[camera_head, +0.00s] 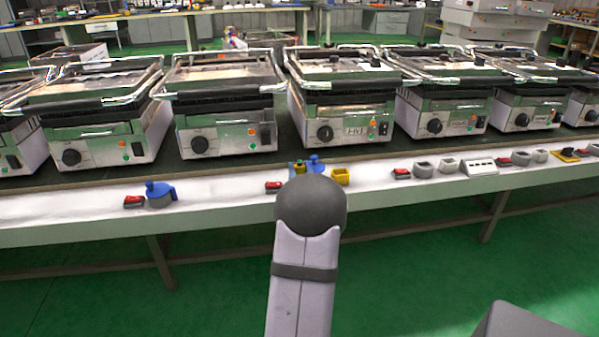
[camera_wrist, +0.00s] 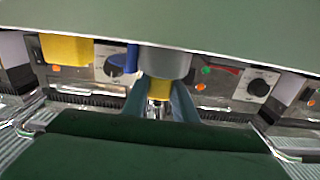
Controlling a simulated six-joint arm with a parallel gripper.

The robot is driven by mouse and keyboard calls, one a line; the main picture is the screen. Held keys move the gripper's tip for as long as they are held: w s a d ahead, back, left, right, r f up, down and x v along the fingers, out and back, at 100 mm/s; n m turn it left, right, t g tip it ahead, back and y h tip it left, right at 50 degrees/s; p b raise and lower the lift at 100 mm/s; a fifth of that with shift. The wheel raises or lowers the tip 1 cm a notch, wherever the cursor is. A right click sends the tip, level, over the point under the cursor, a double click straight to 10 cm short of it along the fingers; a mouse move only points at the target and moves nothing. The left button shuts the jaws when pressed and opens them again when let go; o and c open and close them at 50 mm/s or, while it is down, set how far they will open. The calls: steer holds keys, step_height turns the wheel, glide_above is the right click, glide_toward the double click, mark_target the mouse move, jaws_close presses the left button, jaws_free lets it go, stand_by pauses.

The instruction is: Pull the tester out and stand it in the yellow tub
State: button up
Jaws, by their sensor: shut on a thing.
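In the wrist view, which is upside down, my gripper's two teal fingers (camera_wrist: 158,100) are shut on the tester (camera_wrist: 157,84), a yellow piece with a shiny metal part. The tester overlaps the rim of a grey cylinder (camera_wrist: 165,62); I cannot tell how deep it sits in it. A blue part (camera_wrist: 124,60) stands beside the cylinder. The yellow tub (camera_wrist: 68,48) is to the left there. In the head view, the yellow tub (camera_head: 340,176) stands on the bench just right of my arm's end, next to a blue-topped piece (camera_head: 316,165). My arm hides most of the gripper there.
A row of contact grills (camera_head: 345,110) stands behind the narrow white bench strip (camera_head: 226,196). A red item (camera_head: 275,187) is left of my arm. A blue-and-grey piece (camera_head: 158,195) is farther left. Several grey tubs (camera_head: 449,165) lie right. The strip between has free room.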

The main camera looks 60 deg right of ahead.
mark_target(300, 164)
step_height(300, 164, up, 10)
steer(key=p, duration=0.3)
steer(key=shift+f, duration=0.15)
steer(key=s+d+f+m+g+h+p, duration=0.2)
steer(key=s+d+f+p, duration=0.1)
steer(key=s+d+p, duration=0.75)
steer(key=shift+w+a+r+n+t+y+b, duration=0.25)
steer(key=shift+w+a+r+n+t+y, duration=0.1)
steer(key=shift+r, duration=0.25)
steer(key=shift+w+a+r+n+t+y+b, duration=0.25)
steer(key=shift+w+r+n+t+y+b, duration=0.05)
steer(key=shift+r, duration=0.3)
steer(key=shift+w+a+r+n+t+y+b, duration=0.25)
steer(key=shift+w+a+r+n+t+y, duration=0.1)
steer(key=shift+r, duration=0.25)
steer(key=shift+f+b, duration=2)
steer(key=shift+f, duration=0.9)
